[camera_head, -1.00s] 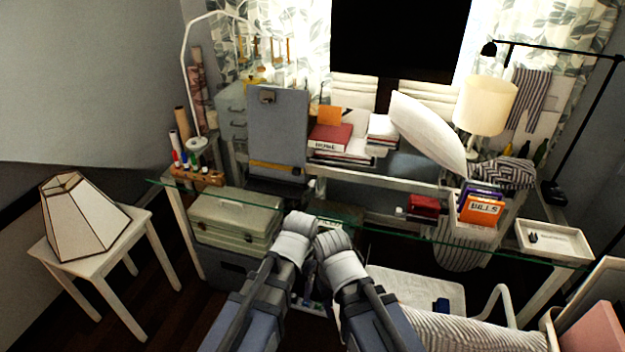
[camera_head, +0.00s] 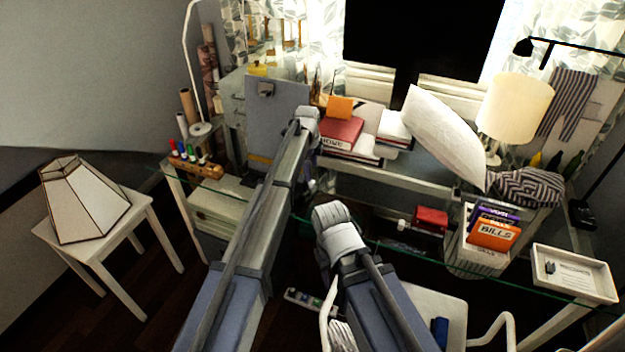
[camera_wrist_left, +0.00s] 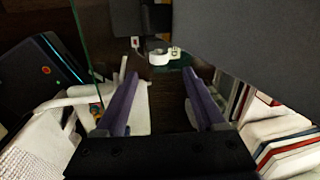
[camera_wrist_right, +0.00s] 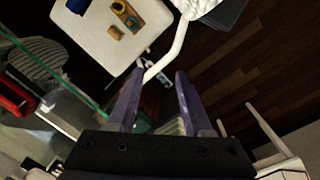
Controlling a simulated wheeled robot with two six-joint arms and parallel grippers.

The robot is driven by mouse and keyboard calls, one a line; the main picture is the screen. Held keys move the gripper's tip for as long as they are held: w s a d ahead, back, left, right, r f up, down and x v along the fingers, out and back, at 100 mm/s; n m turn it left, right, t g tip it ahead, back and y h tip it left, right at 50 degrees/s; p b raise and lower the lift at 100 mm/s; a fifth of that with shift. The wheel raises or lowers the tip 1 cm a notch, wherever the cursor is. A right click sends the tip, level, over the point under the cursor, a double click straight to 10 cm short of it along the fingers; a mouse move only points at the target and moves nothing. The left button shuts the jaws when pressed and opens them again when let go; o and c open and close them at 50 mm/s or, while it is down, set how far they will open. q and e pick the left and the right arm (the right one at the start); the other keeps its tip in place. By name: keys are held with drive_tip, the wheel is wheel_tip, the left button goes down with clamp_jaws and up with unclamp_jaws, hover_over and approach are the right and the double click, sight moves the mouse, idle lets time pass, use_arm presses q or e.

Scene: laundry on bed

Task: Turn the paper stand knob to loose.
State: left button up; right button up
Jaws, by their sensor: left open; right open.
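A thin white stand (camera_head: 188,75) with a curved pole and a round white base (camera_head: 200,130) is at the back left of the desk in the head view. I cannot make out a knob on it, nor tell for sure that it is the paper stand. My left gripper (camera_wrist_left: 160,95) is open and empty in the left wrist view, beside a large dark grey panel (camera_wrist_left: 250,45). In the head view my left wrist hides its fingers, right of the grey board (camera_head: 270,105). My right gripper (camera_wrist_right: 157,90) is open and empty, low over the chair area.
A glass desktop edge (camera_head: 400,250) runs across in front. Red books (camera_head: 340,132), a white pillow (camera_head: 440,140) and a lamp (camera_head: 515,105) stand at the back. Markers in a wooden holder (camera_head: 195,165) sit left. A lampshade (camera_head: 85,200) is on the left stool.

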sight(313, 182)
use_arm(q)
drive_tip(key=shift+f, duration=0.1)
drive_tip(key=f+b, duration=0.5)
drive_tip(key=w+f+b, duration=0.1)
drive_tip(key=f+b, duration=0.1)
drive_tip(key=shift+d+f+b, duration=0.2)
drive_tip(key=shift+f+b, duration=0.1)
drive_tip(key=shift+b, duration=0.1)
clamp_jaws()
idle(0.4)
